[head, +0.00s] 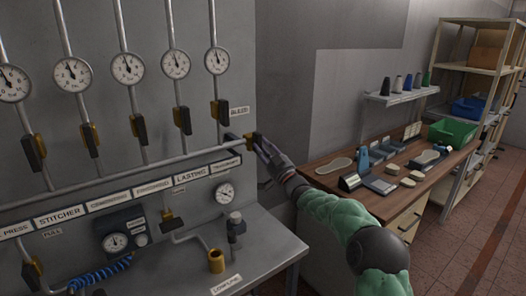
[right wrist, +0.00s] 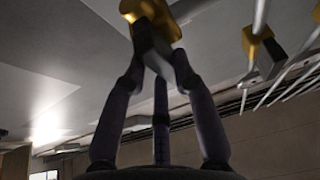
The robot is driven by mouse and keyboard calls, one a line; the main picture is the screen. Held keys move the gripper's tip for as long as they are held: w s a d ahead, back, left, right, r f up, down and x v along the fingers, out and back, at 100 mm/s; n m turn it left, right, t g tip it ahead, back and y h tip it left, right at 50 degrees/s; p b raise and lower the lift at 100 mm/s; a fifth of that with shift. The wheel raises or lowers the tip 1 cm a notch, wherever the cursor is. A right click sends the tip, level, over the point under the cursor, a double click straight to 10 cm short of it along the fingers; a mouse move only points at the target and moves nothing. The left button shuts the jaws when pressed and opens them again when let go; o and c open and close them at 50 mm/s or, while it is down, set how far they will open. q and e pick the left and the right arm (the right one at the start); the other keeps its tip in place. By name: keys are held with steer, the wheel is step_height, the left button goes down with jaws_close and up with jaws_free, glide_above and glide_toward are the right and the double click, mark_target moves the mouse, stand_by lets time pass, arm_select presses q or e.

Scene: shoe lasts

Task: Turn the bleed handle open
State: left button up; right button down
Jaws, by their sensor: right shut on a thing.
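The bleed valve shows as a brass body (head: 250,136) at the right end of the horizontal pipe in the head view, just below the BLEED label (head: 239,110). My right gripper (head: 259,144) reaches it from the right and hides most of its handle. In the right wrist view the brass valve body (right wrist: 160,12) is at the top, and the dark grey bleed handle (right wrist: 152,46) sticks out from it. My right gripper's fingertips (right wrist: 157,64) are shut on this handle. The handle's exact angle is hard to tell. My left gripper is not in view.
Several gauges (head: 128,68) and dark-handled valves (head: 138,127) line the panel left of the bleed valve. A grey ledge (head: 270,243) with a brass fitting (head: 216,261) is below. A wooden workbench (head: 330,178) with shoe parts and a green bin (head: 452,132) stands right.

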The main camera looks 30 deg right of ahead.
steer(key=shift+f, duration=0.15)
steer(key=c, duration=1)
jaws_free()
steer(key=v, duration=1.2)
